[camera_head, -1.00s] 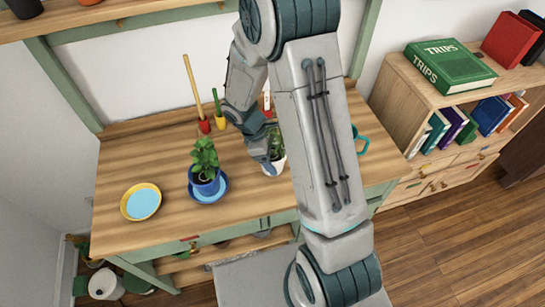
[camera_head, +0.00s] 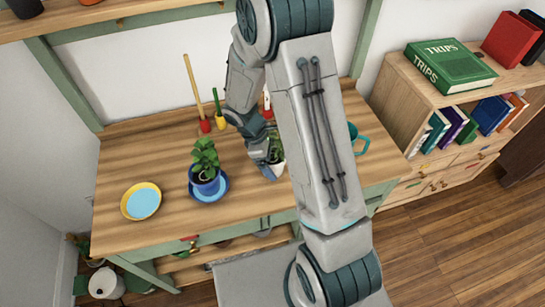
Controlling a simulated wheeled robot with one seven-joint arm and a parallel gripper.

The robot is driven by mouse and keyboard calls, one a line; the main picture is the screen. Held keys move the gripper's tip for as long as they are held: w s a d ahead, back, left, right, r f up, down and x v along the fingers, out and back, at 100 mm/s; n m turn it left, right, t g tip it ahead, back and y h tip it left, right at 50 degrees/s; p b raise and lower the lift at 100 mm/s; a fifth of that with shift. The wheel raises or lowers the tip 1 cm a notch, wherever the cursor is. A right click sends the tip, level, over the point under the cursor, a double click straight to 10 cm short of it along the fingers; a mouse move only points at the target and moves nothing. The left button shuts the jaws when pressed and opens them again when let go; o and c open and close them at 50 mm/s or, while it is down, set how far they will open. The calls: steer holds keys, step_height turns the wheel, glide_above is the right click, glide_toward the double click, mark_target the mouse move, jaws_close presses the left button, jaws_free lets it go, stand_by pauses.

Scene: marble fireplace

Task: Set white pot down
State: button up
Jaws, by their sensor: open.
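The white pot (camera_head: 278,168) with a green plant stands on the wooden table (camera_head: 150,170), just right of my gripper. My arm hides much of it, including its right side. My gripper (camera_head: 270,168) is low over the table, right beside the pot; it is open, though the fingers are partly hidden and I cannot tell if they touch the pot.
A blue pot with a plant (camera_head: 206,180) stands on a blue saucer (camera_head: 222,191) left of my gripper. A yellow-rimmed bowl (camera_head: 141,201) is farther left. Several upright tools (camera_head: 205,124) stand behind. A teal handled item (camera_head: 358,140) is right of my arm.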

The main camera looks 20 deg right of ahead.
steer(key=v, duration=1.1)
steer(key=shift+r, duration=0.3)
steer(key=s+d+r+m+t+y, duration=0.2)
steer(key=s+r+m, duration=0.4)
steer(key=s, duration=0.2)
steer(key=s+d+r+m+t+y, duration=0.2)
steer(key=s+r+m, duration=0.4)
steer(key=s+m, duration=0.1)
steer(key=shift+s+r+m+t, duration=0.25)
steer(key=shift+s+m+t, duration=0.05)
steer(key=shift+s+t, duration=0.15)
